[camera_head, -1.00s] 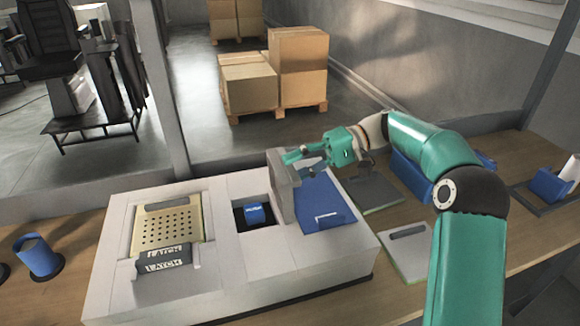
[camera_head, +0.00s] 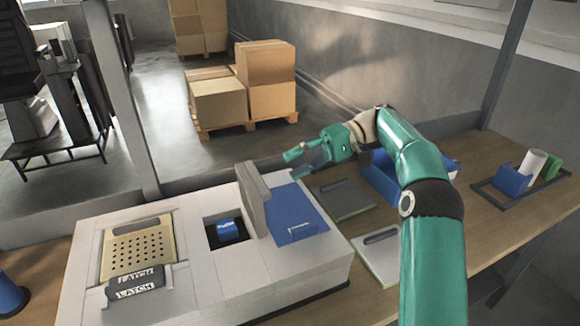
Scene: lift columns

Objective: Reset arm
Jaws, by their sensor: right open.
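My right arm comes in from the lower right of the head view. Its green gripper (camera_head: 303,161) is open and empty, beside and slightly above the upright grey lid (camera_head: 252,198) of the white machine (camera_head: 215,287). The fingers point left and look apart from the lid. My left gripper is not in view.
A perforated cream plate (camera_head: 140,246) with latch labels sits at the machine's left. Dark (camera_head: 345,202) and light (camera_head: 378,256) flat plates lie right of the machine. A blue bin (camera_head: 380,180) is partly behind my arm. A rack at the far right holds a white roll (camera_head: 533,163).

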